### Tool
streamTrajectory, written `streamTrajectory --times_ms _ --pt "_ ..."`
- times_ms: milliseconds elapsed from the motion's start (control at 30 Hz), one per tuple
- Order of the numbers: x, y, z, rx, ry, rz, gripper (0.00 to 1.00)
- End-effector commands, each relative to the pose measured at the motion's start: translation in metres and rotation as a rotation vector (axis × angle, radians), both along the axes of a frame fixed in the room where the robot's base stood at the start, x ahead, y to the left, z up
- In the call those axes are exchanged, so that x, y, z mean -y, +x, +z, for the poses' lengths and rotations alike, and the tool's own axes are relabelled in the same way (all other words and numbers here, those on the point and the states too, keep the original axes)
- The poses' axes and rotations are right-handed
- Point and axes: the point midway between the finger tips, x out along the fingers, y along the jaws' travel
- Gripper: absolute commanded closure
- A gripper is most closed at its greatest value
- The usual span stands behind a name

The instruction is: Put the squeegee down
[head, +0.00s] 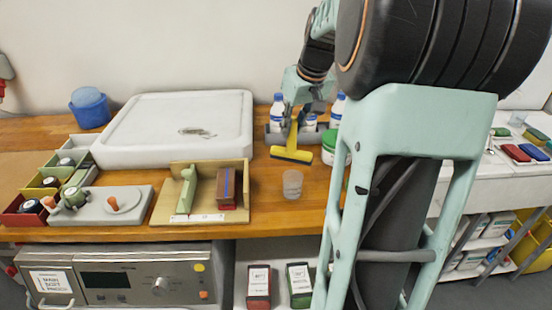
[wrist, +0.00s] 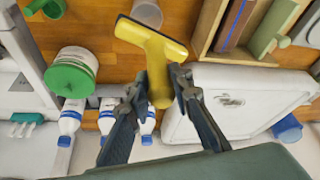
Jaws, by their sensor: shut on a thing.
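The yellow squeegee (head: 291,150) is in my gripper (head: 304,108), with its wide head low and its handle up between the fingers. In the wrist view the squeegee (wrist: 152,45) shows its broad head with a dark edge, and my gripper (wrist: 157,85) is shut on its handle. In the head view the squeegee head is over the wooden worktop (head: 262,205), in front of a grey holder with bottles. I cannot tell whether the head touches the wood.
White-and-blue bottles (head: 277,112) stand behind the squeegee. A clear cup (head: 292,184) is in front, and a green-lidded tub (head: 328,148) is at its right. A white slab (head: 170,150) and a wooden tray (head: 160,207) lie left. Bare wood surrounds the cup.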

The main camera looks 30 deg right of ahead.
Motion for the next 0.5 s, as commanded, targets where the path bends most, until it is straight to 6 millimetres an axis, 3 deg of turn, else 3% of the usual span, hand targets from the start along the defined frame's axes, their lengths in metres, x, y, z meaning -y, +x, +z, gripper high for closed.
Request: streamTrajectory --times_ms 167,500 --pt "0.003 0.005 -0.002 0.0 0.0 -0.001 1.0" --pt "0.026 0.056 -0.026 0.0 0.002 0.001 1.0"
